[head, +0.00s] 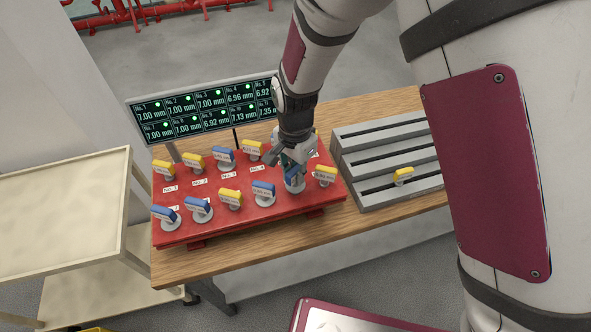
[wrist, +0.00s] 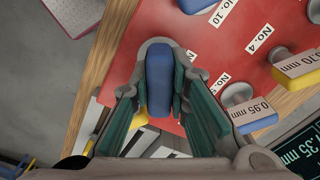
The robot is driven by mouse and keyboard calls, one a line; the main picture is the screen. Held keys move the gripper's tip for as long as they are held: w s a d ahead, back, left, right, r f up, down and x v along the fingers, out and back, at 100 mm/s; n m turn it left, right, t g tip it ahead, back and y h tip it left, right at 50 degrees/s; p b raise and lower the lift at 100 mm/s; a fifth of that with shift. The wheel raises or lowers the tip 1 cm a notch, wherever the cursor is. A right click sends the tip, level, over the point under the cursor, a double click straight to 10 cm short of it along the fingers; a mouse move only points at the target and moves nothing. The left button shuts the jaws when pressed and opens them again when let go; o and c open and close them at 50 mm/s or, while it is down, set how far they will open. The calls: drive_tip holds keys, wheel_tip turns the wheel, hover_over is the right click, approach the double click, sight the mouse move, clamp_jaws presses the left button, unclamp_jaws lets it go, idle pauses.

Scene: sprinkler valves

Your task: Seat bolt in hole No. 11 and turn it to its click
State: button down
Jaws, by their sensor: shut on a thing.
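My gripper (head: 291,168) points down over the right part of the red block (head: 215,222). It is shut on a blue-handled bolt (head: 291,181). In the wrist view this blue bolt (wrist: 158,85) stands between the two green finger pads, with a grey round part around its end, close to the block's edge. I cannot tell how deep the bolt sits, and the No. 11 label cannot be made out. A blue bolt (head: 263,189) stands to its left and a yellow bolt (head: 325,174) to its right.
Several other blue and yellow bolts stand on the block in two rows; my arm hides part of the back row. A display (head: 200,112) with millimetre readings and green lights stands behind. The grey stepped rack (head: 365,135) at right holds one yellow bolt (head: 403,175). A cream cart (head: 60,215) stands left.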

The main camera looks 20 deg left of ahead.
drive_tip(key=shift+f, duration=1.4)
drive_tip(key=shift+s+r+m+p, duration=0.1)
drive_tip(key=shift+s+m+p, duration=0.1)
drive_tip(key=shift+m+p, duration=0.7)
drive_tip(key=m+p, duration=0.1)
drive_tip(key=m, duration=0.1)
drive_tip(key=shift+m, duration=0.3)
drive_tip(key=shift+w+m, duration=0.2)
drive_tip(key=shift+m, duration=1)
drive_tip(key=m, duration=0.5)
drive_tip(key=c, duration=1.5)
unclamp_jaws()
drive_tip(key=shift+o, duration=0.2)
